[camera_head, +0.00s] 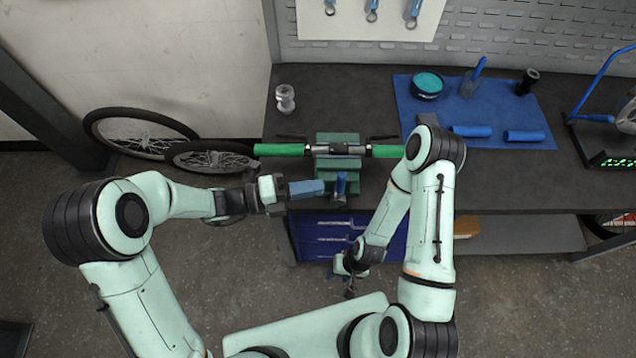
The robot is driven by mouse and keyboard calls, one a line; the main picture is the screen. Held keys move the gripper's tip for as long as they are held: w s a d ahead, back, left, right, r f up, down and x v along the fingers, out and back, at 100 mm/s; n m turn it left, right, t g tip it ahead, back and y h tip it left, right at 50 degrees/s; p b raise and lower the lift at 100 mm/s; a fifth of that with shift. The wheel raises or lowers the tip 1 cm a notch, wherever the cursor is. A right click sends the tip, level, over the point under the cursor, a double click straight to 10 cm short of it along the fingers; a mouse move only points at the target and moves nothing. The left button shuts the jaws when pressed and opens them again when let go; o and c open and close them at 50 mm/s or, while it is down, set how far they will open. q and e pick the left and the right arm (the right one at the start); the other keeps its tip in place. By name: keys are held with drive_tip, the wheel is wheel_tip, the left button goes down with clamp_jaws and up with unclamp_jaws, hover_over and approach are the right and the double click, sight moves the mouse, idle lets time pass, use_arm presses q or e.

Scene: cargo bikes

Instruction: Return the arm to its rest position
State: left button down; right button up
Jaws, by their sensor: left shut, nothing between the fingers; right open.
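My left arm reaches in from the left. Its gripper (280,194) is shut and empty, pointing right at the front edge of the bench. A blue block-like piece (307,189) shows just beyond its fingertips; I cannot tell whether they touch. My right arm bends down from the bench edge. Its gripper (349,287) is open and empty, hanging low in front of the blue drawers (322,238). The green vise (338,166) holds a handlebar (336,150) with green grips, between and beyond my arms.
The dark bench (330,96) carries a clear jar (285,98) and a blue mat (505,96) with a teal bowl (428,84), two blue grips (472,131) and a black cylinder (527,81). Wheels (143,132) lean at the left wall. The floor at left is open.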

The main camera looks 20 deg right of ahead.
use_arm(q)
drive_tip(key=a, duration=1)
drive_tip(key=shift+w+a+r, duration=0.3)
drive_tip(key=shift+w+r, duration=0.1)
drive_tip(key=s+a+f+m+y, duration=0.3)
drive_tip(key=s+f+m+y, duration=0.1)
drive_tip(key=f+m, duration=0.6)
drive_tip(key=s+a+f+m+y, duration=0.3)
drive_tip(key=s+f+m+y, duration=0.2)
drive_tip(key=f+m, duration=0.6)
drive_tip(key=s+a+f+m+y, duration=0.4)
drive_tip(key=f+m, duration=0.6)
drive_tip(key=f, duration=0.3)
drive_tip(key=shift+s+f+t+y, duration=0.15)
drive_tip(key=shift+s+t+y, duration=0.15)
drive_tip(key=shift+s, duration=0.35)
